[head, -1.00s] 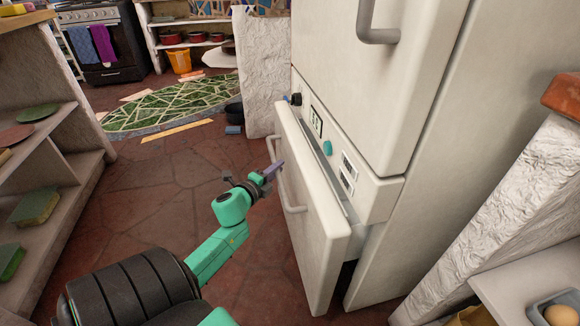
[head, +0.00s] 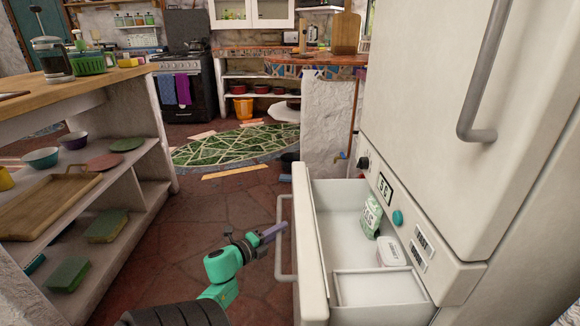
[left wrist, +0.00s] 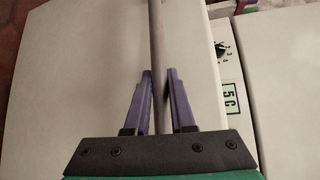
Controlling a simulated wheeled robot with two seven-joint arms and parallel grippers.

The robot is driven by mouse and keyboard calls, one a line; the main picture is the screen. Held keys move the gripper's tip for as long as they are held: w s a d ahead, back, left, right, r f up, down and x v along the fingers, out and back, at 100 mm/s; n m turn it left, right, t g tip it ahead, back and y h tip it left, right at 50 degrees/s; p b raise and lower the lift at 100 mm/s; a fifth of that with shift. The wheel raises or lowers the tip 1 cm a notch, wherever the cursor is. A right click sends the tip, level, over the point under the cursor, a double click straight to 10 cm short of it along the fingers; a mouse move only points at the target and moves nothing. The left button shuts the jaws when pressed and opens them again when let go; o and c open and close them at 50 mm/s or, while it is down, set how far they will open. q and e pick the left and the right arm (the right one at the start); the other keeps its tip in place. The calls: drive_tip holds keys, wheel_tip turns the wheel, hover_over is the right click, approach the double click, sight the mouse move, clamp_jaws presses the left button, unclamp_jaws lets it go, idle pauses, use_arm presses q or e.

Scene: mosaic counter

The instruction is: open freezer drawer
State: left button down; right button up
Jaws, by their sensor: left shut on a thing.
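The white freezer drawer (head: 312,250) at the bottom of the fridge (head: 440,120) is pulled well out, with its inside showing. Its grey bar handle (head: 283,262) runs along the front. My left gripper (head: 276,232) is at the handle. In the left wrist view, the purple fingers (left wrist: 159,100) lie on both sides of the handle bar (left wrist: 155,35), shut on it. The drawer holds a green and white bag (head: 371,216) and a white tub (head: 392,252). My right gripper is not in view.
A wooden-topped shelf unit (head: 120,85) with bowls, plates and sponges stands at left. The red stone floor (head: 200,220) between it and the drawer is clear.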

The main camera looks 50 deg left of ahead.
use_arm(q)
drive_tip(key=shift+s+a+f, duration=0.1)
drive_tip(key=shift+s+a, duration=0.6)
drive_tip(key=shift+s, duration=0.3)
drive_tip(key=shift+s+a, duration=0.65)
drive_tip(key=shift+s, duration=0.3)
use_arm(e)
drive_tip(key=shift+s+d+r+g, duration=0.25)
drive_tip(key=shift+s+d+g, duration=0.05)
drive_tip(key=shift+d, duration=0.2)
use_arm(q)
drive_tip(key=c, duration=0.8)
unclamp_jaws()
drive_tip(key=shift+o, duration=0.2)
drive_tip(key=shift+s+p, duration=0.1)
drive_tip(key=shift+p, duration=0.2)
drive_tip(key=p+v, duration=0.3)
drive_tip(key=v, duration=1.1)
drive_tip(key=shift+s, duration=0.2)
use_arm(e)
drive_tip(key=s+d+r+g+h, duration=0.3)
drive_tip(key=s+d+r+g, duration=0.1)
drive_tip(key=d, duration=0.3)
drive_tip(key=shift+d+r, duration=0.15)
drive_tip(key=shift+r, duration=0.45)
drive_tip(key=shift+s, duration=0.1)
